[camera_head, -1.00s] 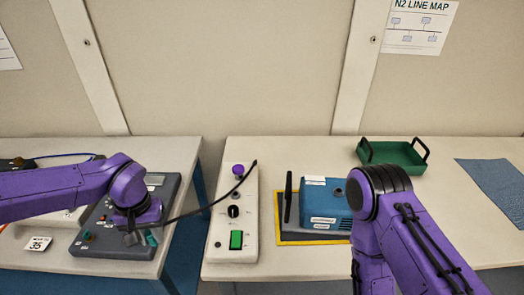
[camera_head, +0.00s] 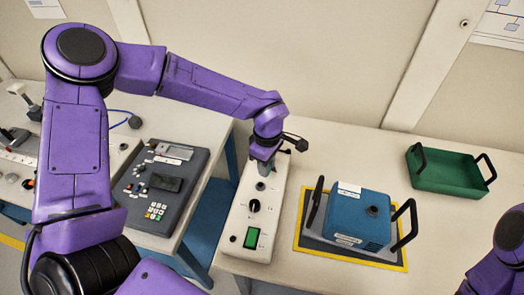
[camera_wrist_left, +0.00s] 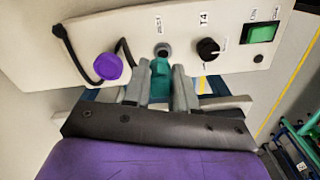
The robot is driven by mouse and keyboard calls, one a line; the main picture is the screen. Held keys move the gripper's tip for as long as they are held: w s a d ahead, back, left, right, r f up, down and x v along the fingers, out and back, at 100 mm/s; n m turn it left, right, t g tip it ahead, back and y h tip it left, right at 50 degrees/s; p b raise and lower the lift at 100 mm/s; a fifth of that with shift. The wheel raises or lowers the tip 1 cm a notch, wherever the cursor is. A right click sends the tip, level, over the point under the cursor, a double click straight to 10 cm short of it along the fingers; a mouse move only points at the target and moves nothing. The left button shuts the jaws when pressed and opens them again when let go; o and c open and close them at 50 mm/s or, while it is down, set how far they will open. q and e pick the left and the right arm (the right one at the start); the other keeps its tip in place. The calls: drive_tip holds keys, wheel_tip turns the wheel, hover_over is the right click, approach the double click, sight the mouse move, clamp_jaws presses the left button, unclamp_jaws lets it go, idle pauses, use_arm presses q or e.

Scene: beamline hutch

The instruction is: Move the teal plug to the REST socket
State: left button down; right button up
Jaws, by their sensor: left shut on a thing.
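My left gripper (camera_head: 264,163) is over the back part of the white panel (camera_head: 235,222). In the left wrist view my left gripper (camera_wrist_left: 159,90) is shut on the teal plug (camera_wrist_left: 160,78). The plug's end points toward the round REST socket (camera_wrist_left: 162,50) and appears close to its rim. I cannot tell whether they touch. The REST socket (camera_head: 260,186) shows uncovered in the head view, in front of the gripper. The plug is mostly hidden there. My right gripper is out of view.
A blue device (camera_head: 358,215) and green tray (camera_head: 452,175) stand to the right.

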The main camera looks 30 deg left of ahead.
sight(261, 184)
use_arm(q)
drive_tip(key=n+p, duration=0.1)
drive_tip(key=n, duration=0.2)
drive_tip(key=r+n+p, duration=0.1)
drive_tip(key=n, duration=0.3)
drive_tip(key=a+n+p, duration=0.1)
drive_tip(key=n, duration=0.3)
drive_tip(key=shift+s+r, duration=0.15)
drive_tip(key=shift+r, duration=0.1)
drive_tip(key=f+n+b, duration=0.1)
drive_tip(key=f+n, duration=0.1)
drive_tip(key=f+n+b, duration=0.4)
drive_tip(key=f, duration=0.1)
drive_tip(key=shift+s+a, duration=0.15)
drive_tip(key=shift+a, duration=0.1)
drive_tip(key=shift+r, duration=0.1)
drive_tip(key=shift+f+b, duration=0.4)
drive_tip(key=shift+f, duration=0.2)
idle(0.3)
